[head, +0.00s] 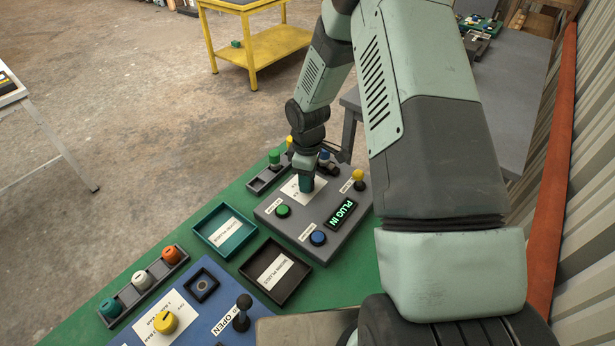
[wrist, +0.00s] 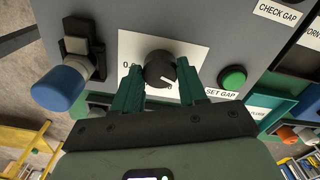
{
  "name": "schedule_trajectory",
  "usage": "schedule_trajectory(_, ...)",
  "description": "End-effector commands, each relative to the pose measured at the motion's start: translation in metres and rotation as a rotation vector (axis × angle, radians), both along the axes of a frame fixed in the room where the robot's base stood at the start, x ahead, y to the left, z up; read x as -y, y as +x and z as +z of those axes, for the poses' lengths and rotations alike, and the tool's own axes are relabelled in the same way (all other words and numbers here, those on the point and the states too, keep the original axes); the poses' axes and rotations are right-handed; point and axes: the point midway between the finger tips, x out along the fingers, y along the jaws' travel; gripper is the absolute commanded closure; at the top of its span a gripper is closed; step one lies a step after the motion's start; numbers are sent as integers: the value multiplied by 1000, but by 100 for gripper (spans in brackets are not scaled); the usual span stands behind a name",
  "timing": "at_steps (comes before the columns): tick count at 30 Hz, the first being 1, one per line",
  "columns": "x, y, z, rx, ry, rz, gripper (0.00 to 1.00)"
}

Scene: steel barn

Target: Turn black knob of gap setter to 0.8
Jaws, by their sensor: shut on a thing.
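The gap setter is a grey box (head: 268,212) on the green bench in the head view. Its black knob (wrist: 158,66) sits on a white dial plate (wrist: 187,45) in the wrist view. The knob's white mark points to the lower right of the picture. One dial number shows at the left, partly hidden by a finger; the value at the mark cannot be read. My gripper (wrist: 167,72) has one green finger on each side of the knob and is shut on it. In the head view my gripper (head: 306,184) hides the knob.
On the box are a green button (head: 283,211), a blue button (head: 318,238), a yellow-topped part (head: 358,175) and a display (head: 342,214) reading "PLUG IN". A blue-ended part (wrist: 58,88) stands left of the knob in the wrist view. A teal tray (head: 207,238) and dark tray (head: 297,284) lie nearby.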

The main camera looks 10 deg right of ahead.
Motion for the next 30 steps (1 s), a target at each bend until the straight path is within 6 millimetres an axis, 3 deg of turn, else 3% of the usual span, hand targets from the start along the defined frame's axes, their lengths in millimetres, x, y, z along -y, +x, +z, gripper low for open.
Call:
schedule_trajectory(21, 0, -1, 0, 0, -1, -579, 89)
schedule_trajectory(30, 0, -1, 0, -1, -2, -740, 89)
